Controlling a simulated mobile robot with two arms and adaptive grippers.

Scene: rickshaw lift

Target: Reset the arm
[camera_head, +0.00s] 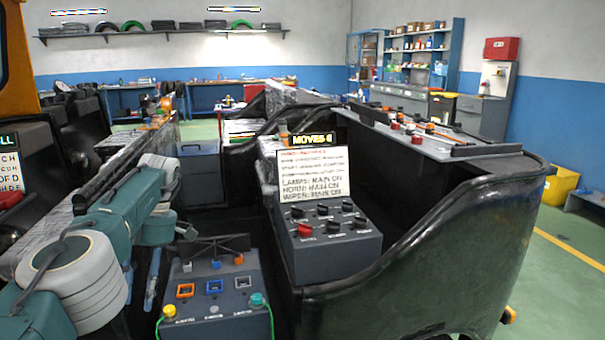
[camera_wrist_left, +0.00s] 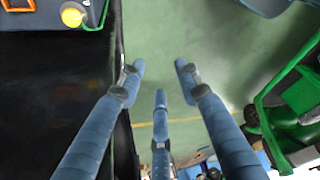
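My left arm (camera_head: 120,225), teal and white, comes in from the left in the head view. Its gripper (camera_head: 149,290) hangs low, with thin blue fingers beside the left edge of a grey control box (camera_head: 215,290). In the left wrist view, the left gripper (camera_wrist_left: 160,75) has three blue fingers spread apart with nothing between them, above the green floor. A yellow knob (camera_wrist_left: 72,17) of the box shows at that view's top left, apart from the fingers. My right arm and gripper are not in view.
A second grey box (camera_head: 335,245) with black and red knobs stands under a text card (camera_head: 312,180). A dark curved body panel (camera_head: 460,240) encloses it on the right. Workbenches and shelves line the far walls. A green frame (camera_wrist_left: 285,90) shows at the wrist view's right.

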